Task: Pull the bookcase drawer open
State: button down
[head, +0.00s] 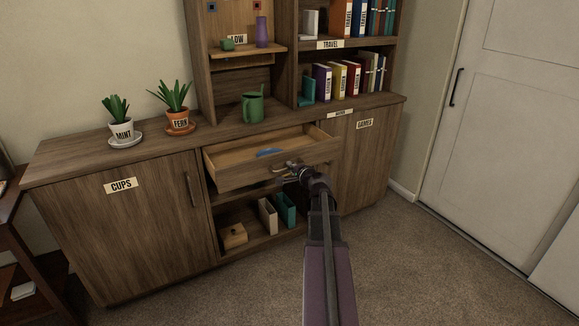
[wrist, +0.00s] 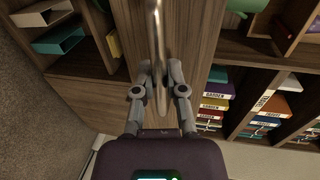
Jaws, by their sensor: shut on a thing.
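The bookcase drawer (head: 238,176) is the wooden drawer in the middle of the low cabinet. It stands out from the cabinet, and its inside shows from above with a small blue thing (head: 268,152) in it. My gripper (head: 293,170) is at the right part of the drawer front. In the wrist view my gripper (wrist: 155,80) has its two fingers closed around the drawer's metal handle (wrist: 156,35), a long pale bar. In the head view the handle is mostly hidden by my gripper.
The left cupboard door (head: 120,230) is labelled CUPS and the right one (head: 362,160) GAMES; both look shut. An open shelf below the drawer holds a small wooden box (head: 234,236) and upright holders. A green watering can (head: 252,107) stands on top. Carpet in front is clear.

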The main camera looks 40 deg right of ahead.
jog(key=c, duration=0.7)
grip_release()
jog(key=shift+s, duration=0.1)
